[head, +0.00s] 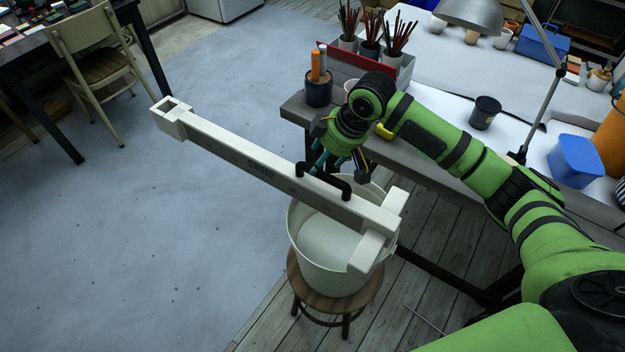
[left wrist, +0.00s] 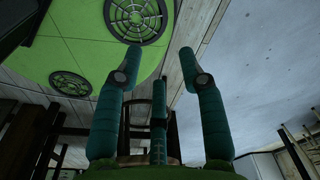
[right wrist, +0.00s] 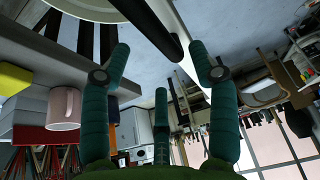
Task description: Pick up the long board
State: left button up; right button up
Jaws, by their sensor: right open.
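The long board (head: 225,147) is white, with square ends and a black handle (head: 340,187) near its right part. It lies across the rim of a white bucket (head: 303,232) and juts out to the upper left. My right gripper (head: 323,165) is open just beyond the handle, with its teal fingers close to it; I cannot tell whether they touch. In the right wrist view a black bar, apparently the handle (right wrist: 155,25), shows between the spread fingers. My left gripper (left wrist: 160,62) is open and empty in the left wrist view, and out of the head view.
The bucket stands on a round wooden stool (head: 335,297). A grey workbench (head: 430,175) with cups, brushes, a lamp and a blue tub (head: 577,160) is at the right. A chair (head: 95,65) stands upper left. The bluish floor at the left is clear.

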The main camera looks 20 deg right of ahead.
jog(key=shift+w+f, duration=0.35)
jog(key=shift+f, duration=0.15)
jog(key=shift+a+f, duration=0.25)
jog(key=p+x, duration=0.1)
jog(key=x, duration=0.3)
jog(key=shift+a+r+p, duration=0.1)
jog(key=shift+a+p, duration=0.05)
jog(key=shift+p, duration=0.2)
jog(key=shift+w+f, duration=0.15)
jog(key=shift+f, duration=0.15)
jog(key=shift+c, duration=0.8)
grip_shut()
pick_arm(q)
jog(key=shift+a+r, duration=0.2)
jog(key=shift+r, duration=0.7)
pick_arm(e)
jog(key=shift+w+r, duration=0.15)
jog(key=shift+r, duration=0.05)
